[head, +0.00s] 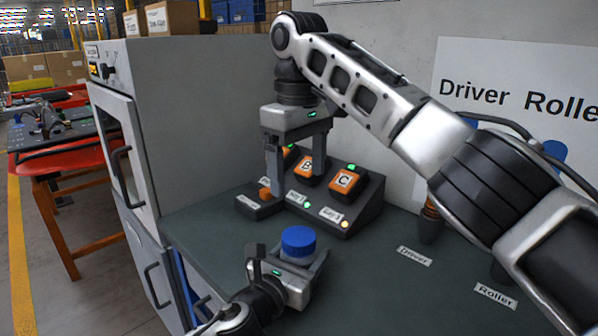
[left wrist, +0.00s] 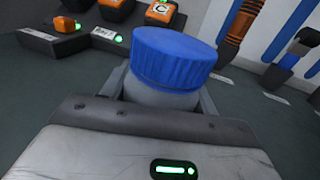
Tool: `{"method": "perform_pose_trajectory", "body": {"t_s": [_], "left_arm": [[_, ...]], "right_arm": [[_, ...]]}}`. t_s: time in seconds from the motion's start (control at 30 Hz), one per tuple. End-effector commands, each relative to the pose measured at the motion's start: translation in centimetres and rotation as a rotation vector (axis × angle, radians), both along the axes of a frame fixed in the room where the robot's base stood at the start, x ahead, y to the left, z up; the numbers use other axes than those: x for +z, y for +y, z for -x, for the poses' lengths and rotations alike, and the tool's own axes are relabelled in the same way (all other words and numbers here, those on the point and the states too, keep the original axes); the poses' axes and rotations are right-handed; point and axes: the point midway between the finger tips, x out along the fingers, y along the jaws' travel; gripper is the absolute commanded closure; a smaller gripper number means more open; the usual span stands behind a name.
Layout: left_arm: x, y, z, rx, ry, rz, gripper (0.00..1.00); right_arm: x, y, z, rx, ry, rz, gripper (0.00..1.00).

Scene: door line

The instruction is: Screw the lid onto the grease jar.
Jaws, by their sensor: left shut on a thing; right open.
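The blue ribbed lid (head: 298,240) sits on top of the pale grease jar (left wrist: 158,92), low over the dark bench. In the left wrist view the lid (left wrist: 174,58) covers the jar's mouth; I cannot tell how tightly it is screwed. My left gripper (head: 297,268) is shut around the jar's body below the lid and hides part of it. My right gripper (head: 297,186) is open and empty, fingers pointing down, behind the jar, in front of the console with orange blocks. It is apart from the lid.
The dark sloped console (head: 368,205) holds orange lettered blocks (head: 346,181) and small lights. A small dark box (head: 258,205) with an orange knob stands at its left. Driver and roller tools stand at the right behind the labels (head: 414,256). A grey cabinet (head: 195,110) borders the bench's left.

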Motion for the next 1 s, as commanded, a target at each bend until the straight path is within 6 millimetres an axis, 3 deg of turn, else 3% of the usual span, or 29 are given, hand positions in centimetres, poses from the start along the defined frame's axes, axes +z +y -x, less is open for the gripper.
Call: {"method": "perform_pose_trajectory", "body": {"t_s": [0.03, 0.1, 0.53, 1.0], "left_arm": [[-0.1, 0.0, 0.0, 0.000, 0.002, -0.001, 0.35], [-0.1, 0.0, 0.0, 0.000, 0.002, -0.001, 0.16], [-0.1, 0.6, 0.9, 0.000, 0.000, -0.001, 0.15], [-0.3, 5.9, 10.1, 0.000, 0.004, -0.002, 0.15]], "right_arm": [[0.0, 0.0, 0.0, 0.000, 0.000, 0.000, 0.22], [0.0, 0.0, 0.0, 0.000, 0.000, 0.000, 0.22], [0.1, 0.0, 0.0, 0.000, 0.000, 0.000, 0.22], [-0.2, 0.0, 0.0, 0.000, 0.000, 0.000, 0.22]]}}
